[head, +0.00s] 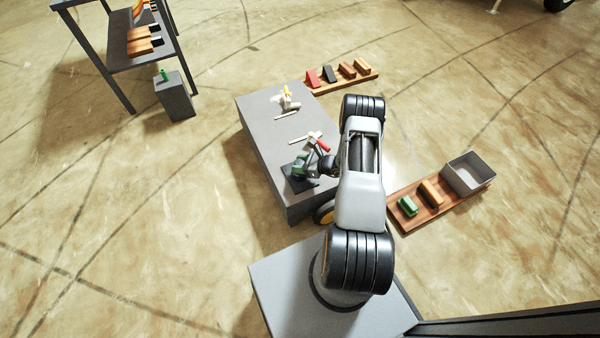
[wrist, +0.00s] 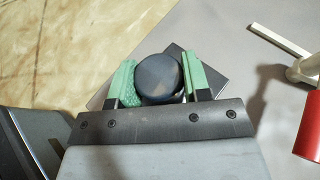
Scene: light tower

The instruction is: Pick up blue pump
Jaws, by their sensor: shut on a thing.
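The blue pump shows as a dark blue round top (wrist: 159,77) in the wrist view. My gripper (wrist: 158,84) has its green fingers closed on both sides of it. Its lower part is hidden beneath the top. A dark square plate (wrist: 213,83) lies under the pump and fingers, and I cannot tell whether the pump touches it. In the head view my gripper (head: 301,164) is over the near end of the grey table (head: 262,120), above the dark plate. The pump cannot be made out there.
A red-ended tool (wrist: 311,130) and a pale bar (wrist: 279,39) lie right of the gripper. A yellow-topped item (head: 287,92) stands farther along. Boards with blocks (head: 365,78) and a grey bin (head: 467,174) are to the right. A shelf (head: 118,60) stands at upper left.

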